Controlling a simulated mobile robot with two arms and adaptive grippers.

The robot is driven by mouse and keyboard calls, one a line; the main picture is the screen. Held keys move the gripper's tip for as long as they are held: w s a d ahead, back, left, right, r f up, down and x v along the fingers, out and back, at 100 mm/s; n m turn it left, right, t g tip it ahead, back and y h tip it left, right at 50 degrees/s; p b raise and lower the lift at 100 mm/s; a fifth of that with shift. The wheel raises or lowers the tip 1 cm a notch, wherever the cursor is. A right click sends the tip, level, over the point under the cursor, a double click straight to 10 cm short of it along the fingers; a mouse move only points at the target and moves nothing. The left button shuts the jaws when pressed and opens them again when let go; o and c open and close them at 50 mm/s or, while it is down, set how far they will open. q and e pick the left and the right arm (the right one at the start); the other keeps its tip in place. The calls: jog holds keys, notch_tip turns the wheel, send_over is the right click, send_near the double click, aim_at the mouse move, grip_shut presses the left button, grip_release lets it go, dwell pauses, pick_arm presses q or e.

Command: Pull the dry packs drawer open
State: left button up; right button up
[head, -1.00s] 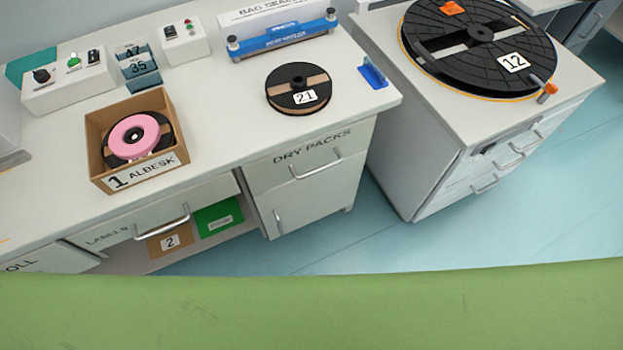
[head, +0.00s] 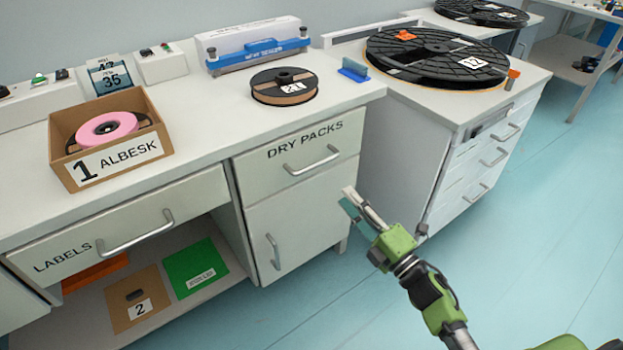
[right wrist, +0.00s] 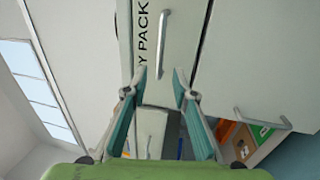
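The dry packs drawer (head: 262,172) is shut in the bench front, under the worktop, with its name printed beside a silver bar handle (head: 312,161). My right gripper (head: 347,198) is in front of the bench, to the right of and below the handle, apart from it. In the right wrist view, the drawer front (right wrist: 183,45) and its handle (right wrist: 162,42) show ahead, beyond the two fingers of my right gripper (right wrist: 158,85). The fingers are spread with nothing between them. My left gripper is in neither current view.
Below the drawer is a cabinet door (head: 310,230) with its own handle. The labels drawer (head: 120,225) is to the left, above an open shelf with a green folder (head: 195,268). A white cabinet (head: 470,160) stands to the right. The blue floor (head: 540,220) is clear.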

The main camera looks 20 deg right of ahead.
aim_at(318, 163)
jog(key=x, duration=1.3)
jog(key=shift+w+b, duration=0.25)
jog(key=shift+b, duration=0.1)
pick_arm(q)
notch_tip(318, 163, up, 3)
jog(key=shift+f, duration=0.2)
pick_arm(e)
grip_shut()
